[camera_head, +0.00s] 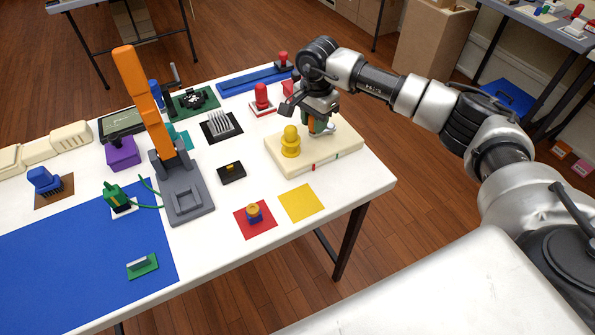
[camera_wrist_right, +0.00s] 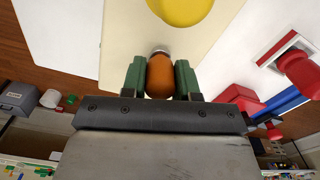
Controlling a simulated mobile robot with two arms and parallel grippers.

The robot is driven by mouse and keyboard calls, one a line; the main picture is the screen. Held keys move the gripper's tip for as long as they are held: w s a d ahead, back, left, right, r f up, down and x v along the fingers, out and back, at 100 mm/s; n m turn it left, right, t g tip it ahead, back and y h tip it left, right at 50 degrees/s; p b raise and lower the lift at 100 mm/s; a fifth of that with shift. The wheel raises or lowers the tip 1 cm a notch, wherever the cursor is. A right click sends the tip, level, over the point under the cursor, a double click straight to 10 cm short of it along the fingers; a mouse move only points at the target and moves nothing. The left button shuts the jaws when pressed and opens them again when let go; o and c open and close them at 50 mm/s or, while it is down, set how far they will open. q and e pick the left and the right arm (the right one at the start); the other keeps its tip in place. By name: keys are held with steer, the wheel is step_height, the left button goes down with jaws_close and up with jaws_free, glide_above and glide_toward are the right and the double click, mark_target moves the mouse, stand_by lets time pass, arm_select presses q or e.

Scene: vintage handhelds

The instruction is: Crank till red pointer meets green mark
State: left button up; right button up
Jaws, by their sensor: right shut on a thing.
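A cream crank box (camera_head: 275,166) stands near the right end of the white table, with a yellow domed post (camera_head: 291,142) on top. The post also shows at the top of the right wrist view (camera_wrist_right: 180,8). A small red pointer (camera_head: 313,168) shows on the box's front side. A tiny greenish mark lies further right on that side, apart from the red. My right gripper (camera_head: 320,125) is above the box, behind and right of the post. In the right wrist view its green-padded fingers (camera_wrist_right: 160,78) are shut on the orange crank handle (camera_wrist_right: 160,88). My left gripper is out of view.
A yellow square (camera_head: 301,202) and a red square (camera_head: 267,231) lie in front. An orange upright lever (camera_head: 137,95) rises to the left. The table's right edge is close.

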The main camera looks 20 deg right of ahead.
steer(key=shift+s+d, duration=0.3)
steer(key=shift+s, duration=0.25)
steer(key=shift+s+d, duration=0.3)
steer(key=shift+s, duration=0.25)
steer(key=shift+w+r, duration=0.1)
steer(key=shift+s+d+r+p, duration=0.1)
steer(key=shift+s+d+p, duration=0.3)
steer(key=shift+s+d, duration=0.55)
